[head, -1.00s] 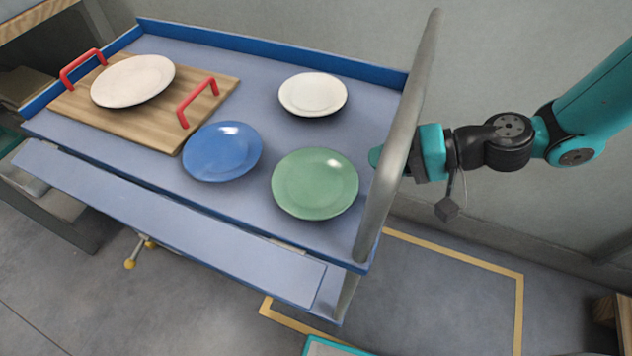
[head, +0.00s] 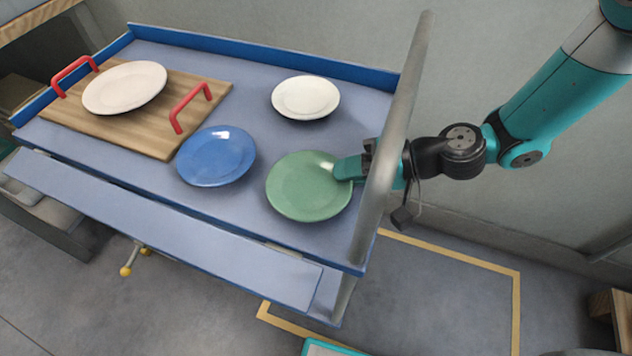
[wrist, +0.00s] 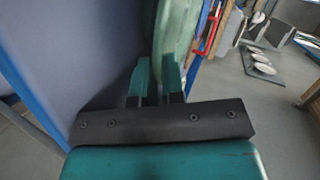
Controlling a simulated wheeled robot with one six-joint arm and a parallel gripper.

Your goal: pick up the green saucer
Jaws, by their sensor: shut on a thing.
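The green saucer (head: 308,188) lies on the blue-grey cart top near its right end, and it also shows edge-on in the wrist view (wrist: 176,28). My gripper (head: 340,168) reaches in from the right past the grey rail and is shut on the saucer's right rim. In the wrist view the two teal fingers (wrist: 157,78) stand either side of the rim. The rail hides part of my gripper in the head view. I cannot tell whether the saucer is lifted off the surface.
A blue plate (head: 216,156) lies just left of the saucer, and a white plate (head: 306,97) lies behind. A wooden board (head: 155,133) with red handles holds another white plate (head: 124,87). The grey rail (head: 394,130) rises at the cart's right end, close to my arm.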

